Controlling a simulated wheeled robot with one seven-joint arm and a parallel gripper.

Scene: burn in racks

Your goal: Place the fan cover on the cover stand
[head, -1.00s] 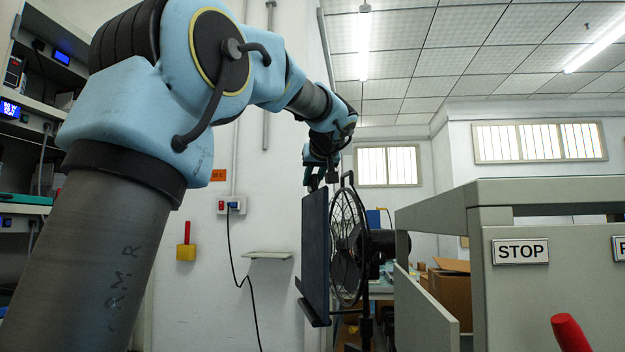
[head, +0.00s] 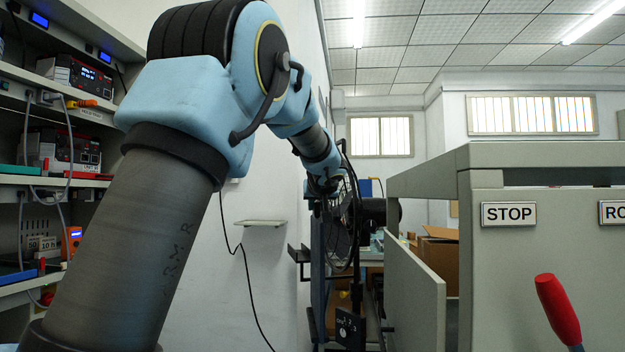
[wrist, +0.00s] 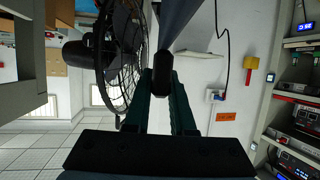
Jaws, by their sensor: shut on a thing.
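My gripper (wrist: 168,100) is shut on a black rounded part (wrist: 162,75) at the top end of a dark blue-grey flat panel, which I take for the fan cover (wrist: 182,22). The panel (head: 318,265) appears as a narrow upright strip below my gripper in the head view. My arm hides the fingertips there. A small black ledge (head: 299,256) sticks out left of the panel. It may belong to the cover stand, but I cannot tell whether it touches the panel.
A fan with a round wire grille (head: 341,228) stands just right of the panel; the grille (wrist: 122,55) is close left of my fingers in the wrist view. A grey cabinet (head: 480,260) marked STOP is at right. Equipment shelves (head: 75,110) stand left. A wall shelf (head: 262,222) lies behind.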

